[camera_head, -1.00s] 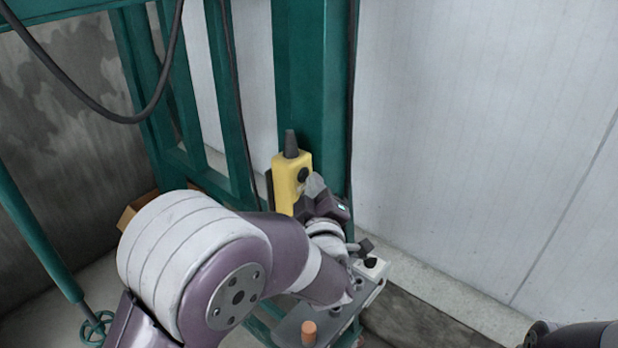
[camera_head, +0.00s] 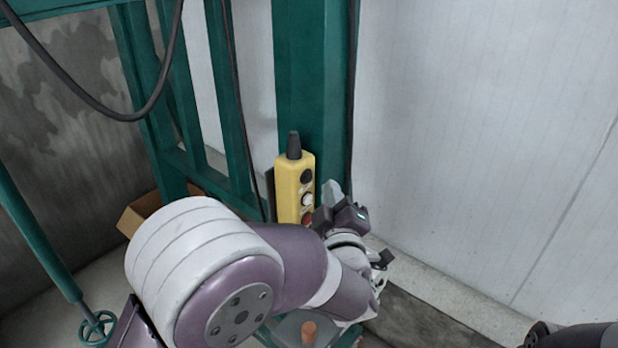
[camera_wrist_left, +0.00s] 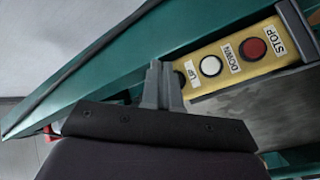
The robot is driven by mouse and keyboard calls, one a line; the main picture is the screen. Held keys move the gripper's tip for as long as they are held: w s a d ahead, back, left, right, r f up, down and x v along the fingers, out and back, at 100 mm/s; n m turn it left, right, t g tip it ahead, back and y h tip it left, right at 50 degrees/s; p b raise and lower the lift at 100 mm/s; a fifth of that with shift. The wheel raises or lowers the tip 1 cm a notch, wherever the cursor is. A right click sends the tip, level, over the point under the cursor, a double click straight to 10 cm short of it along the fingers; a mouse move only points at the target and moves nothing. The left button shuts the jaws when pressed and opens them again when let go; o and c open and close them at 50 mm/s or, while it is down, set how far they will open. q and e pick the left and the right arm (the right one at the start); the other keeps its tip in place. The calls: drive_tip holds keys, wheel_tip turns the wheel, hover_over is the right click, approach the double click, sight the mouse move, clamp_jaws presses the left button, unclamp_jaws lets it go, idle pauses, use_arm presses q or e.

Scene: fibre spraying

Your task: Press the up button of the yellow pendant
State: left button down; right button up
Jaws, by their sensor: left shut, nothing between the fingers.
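The yellow pendant (camera_head: 284,188) hangs upright on the green post in the head view. Its black upper button (camera_head: 306,176), white middle button (camera_head: 307,200) and partly hidden red button (camera_head: 308,218) show. My left gripper (camera_head: 331,191) is shut and empty, just right of the pendant, apart from it in the picture. In the left wrist view the pendant (camera_wrist_left: 222,66) lies across the upper right with UP, DOWN and STOP labels. The shut fingertips (camera_wrist_left: 162,88) stand beside the UP end and hide part of the dark up button (camera_wrist_left: 181,79).
The green post (camera_head: 312,75) stands behind the pendant. A dark cable (camera_head: 352,100) runs down its right edge. A grey box with an orange knob (camera_head: 308,331) is below my left arm. The pale wall (camera_head: 470,130) at right is clear.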

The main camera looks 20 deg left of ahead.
use_arm(q)
drive_tip(key=d, duration=0.1)
drive_tip(key=s+d, duration=0.1)
drive_tip(key=d, duration=0.1)
idle(0.8)
drive_tip(key=s+d+f+m+g+h, duration=0.2)
drive_tip(key=d+f+m+g+h, duration=0.1)
drive_tip(key=d+f+m+h, duration=0.3)
drive_tip(key=s+d+f+m+g+h, duration=0.25)
drive_tip(key=f+m+g+h, duration=0.2)
drive_tip(key=f, duration=0.25)
drive_tip(key=s+a+f+m+g+y, duration=0.1)
drive_tip(key=s+a+f+m+g, duration=0.1)
drive_tip(key=s+a, duration=0.4)
drive_tip(key=s+a+f+m+g+y, duration=0.2)
drive_tip(key=s+a+f+g, duration=0.2)
drive_tip(key=s+a+g, duration=0.2)
drive_tip(key=shift+s+a+f+b, duration=0.3)
drive_tip(key=shift+s+a+b, duration=0.2)
drive_tip(key=shift+a, duration=0.75)
